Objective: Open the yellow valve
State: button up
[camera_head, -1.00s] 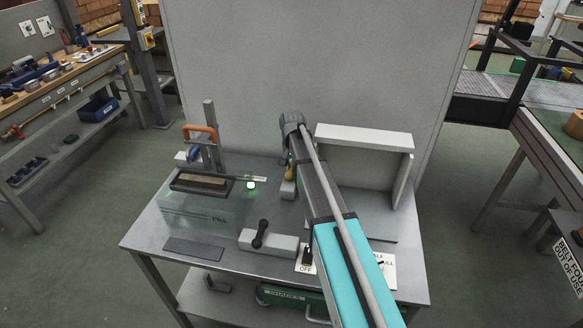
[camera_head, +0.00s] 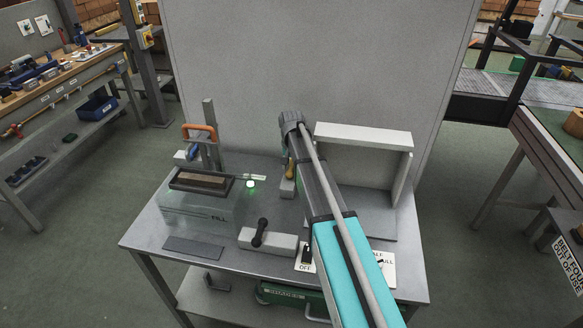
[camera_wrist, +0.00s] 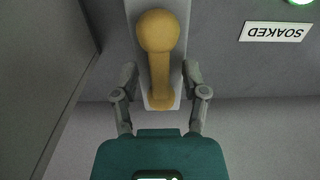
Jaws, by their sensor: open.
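The yellow valve (camera_wrist: 158,65) fills the upper middle of the wrist view. It has a round knob at the top and a straight handle running down to a wider end, on a pale grey block (camera_wrist: 132,12). In the head view only a small yellow piece (camera_head: 291,171) shows beside my arm. My gripper (camera_wrist: 159,72) is open, with one finger on each side of the handle. Gaps show between the fingers and the handle in the wrist view; how their depths compare is unclear. In the head view my arm hides the fingers.
A lit green lamp (camera_head: 250,184) and a clear tank (camera_head: 185,212) stand left on the metal table (camera_head: 225,258). A grey block with a black lever (camera_head: 260,233) is in front. A pale open-fronted box (camera_head: 365,138) stands right. A "SOAKED" label (camera_wrist: 275,32) shows upside down.

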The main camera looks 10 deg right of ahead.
aim_at(292, 165)
jog(key=shift+m, duration=0.4)
jog(key=shift+m, duration=0.3)
jog(key=shift+r+p, duration=0.35)
notch_tip(292, 165, up, 13)
jog(key=p, duration=1.3)
jog(key=s+f+n+b, duration=0.2)
jog(key=s+f+b, duration=0.1)
jog(key=s, duration=0.7)
jog(key=s+f+n+b, duration=0.2)
jog(key=s+f+b, duration=0.1)
jog(key=s, duration=0.7)
jog(key=s+f+n+b, duration=0.1)
jog(key=s+f+b, duration=0.3)
jog(key=s, duration=0.6)
jog(key=shift+a+n, duration=0.3)
jog(key=shift+n, duration=0.1)
jog(key=shift+s+f, duration=0.1)
jog(key=shift+s, duration=0.05)
